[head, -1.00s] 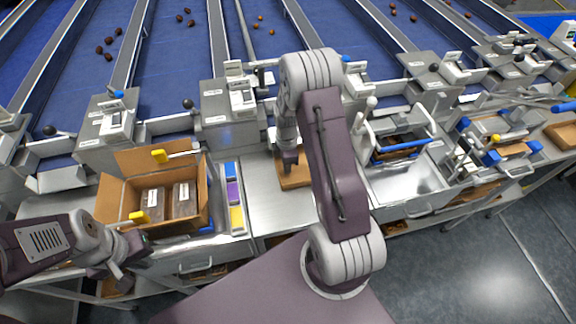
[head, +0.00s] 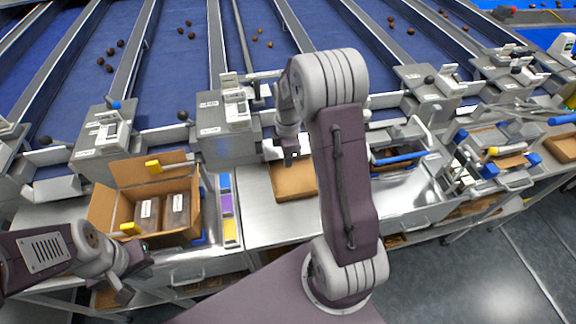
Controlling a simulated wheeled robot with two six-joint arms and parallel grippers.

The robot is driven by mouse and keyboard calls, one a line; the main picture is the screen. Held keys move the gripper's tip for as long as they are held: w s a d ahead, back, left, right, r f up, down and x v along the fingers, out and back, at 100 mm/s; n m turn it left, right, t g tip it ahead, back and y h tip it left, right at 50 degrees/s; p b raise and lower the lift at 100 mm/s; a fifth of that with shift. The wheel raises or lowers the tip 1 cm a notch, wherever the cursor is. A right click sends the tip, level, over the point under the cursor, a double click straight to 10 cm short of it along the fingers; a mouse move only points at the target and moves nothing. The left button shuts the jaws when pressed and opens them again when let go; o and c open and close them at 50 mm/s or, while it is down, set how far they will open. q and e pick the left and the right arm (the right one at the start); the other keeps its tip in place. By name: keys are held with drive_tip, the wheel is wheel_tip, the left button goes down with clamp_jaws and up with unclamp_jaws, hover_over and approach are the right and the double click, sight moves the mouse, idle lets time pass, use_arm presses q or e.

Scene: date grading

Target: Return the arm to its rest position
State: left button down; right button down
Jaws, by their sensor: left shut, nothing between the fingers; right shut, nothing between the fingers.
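My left gripper (head: 128,284) is at the lower left, shut and empty, in front of the bench edge and below the open cardboard box. My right arm rises through the middle of the head view and bends over the bench. My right gripper (head: 290,157) points down, shut and empty, above the brown tray (head: 293,184) on the steel bench. I cannot tell its exact height over the tray. The arm hides part of the bench behind it.
An open cardboard box (head: 101,213) with two labelled dark packs stands at left. Blue, purple and yellow strips (head: 227,205) lie beside it. Metal chute units (head: 224,122) line the blue lanes behind. A blue-handled basket (head: 399,158) stands right of my arm. Bare steel (head: 257,215) lies between.

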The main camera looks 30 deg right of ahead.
drive_tip(key=shift+a+r, duration=0.1)
drive_tip(key=shift+a, duration=0.05)
drive_tip(key=s+a+r+n+t, duration=0.1)
drive_tip(key=s+a+r, duration=0.2)
drive_tip(key=a+r, duration=0.3)
drive_tip(key=s+a+f+m, duration=0.2)
drive_tip(key=s+m, duration=0.3)
drive_tip(key=m, duration=0.2)
drive_tip(key=s+a+f+m, duration=0.1)
drive_tip(key=s+a+m, duration=0.1)
drive_tip(key=s+m, duration=0.3)
drive_tip(key=m, duration=0.3)
drive_tip(key=shift+f, duration=0.35)
drive_tip(key=shift+s+a, duration=0.1)
drive_tip(key=shift+s, duration=0.05)
drive_tip(key=shift+m, duration=0.3)
